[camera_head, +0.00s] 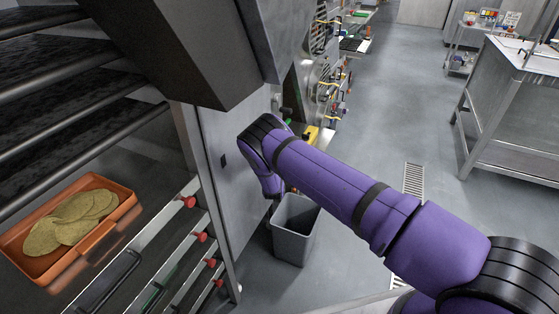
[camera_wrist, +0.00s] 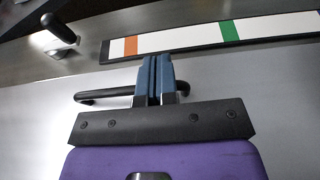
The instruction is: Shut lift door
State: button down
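A dark grey slanted panel (camera_head: 165,50), which looks like the raised lift door, hangs over the left side in the head view. My purple arm reaches across to the steel side of the unit, below and right of that panel. My gripper's fingers are hidden in the head view. In the wrist view my gripper (camera_wrist: 158,75) has its two blue fingers together, with nothing visible between them. A black bar handle (camera_wrist: 105,94) on a pale metal surface runs behind the fingers; I cannot tell whether they touch it.
An orange tray (camera_head: 118,213) with several flat chips sits at the lower left, below dark racks. Red knobs (camera_head: 188,202) line the unit's front. A grey bin (camera_head: 293,228) stands below my arm. A steel table (camera_head: 510,110) is at right; the floor between is clear.

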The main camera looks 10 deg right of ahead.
jog(key=v, duration=1)
jog(key=shift+s, duration=0.3)
jog(key=shift+s+a, duration=0.1)
jog(key=shift+a, duration=0.05)
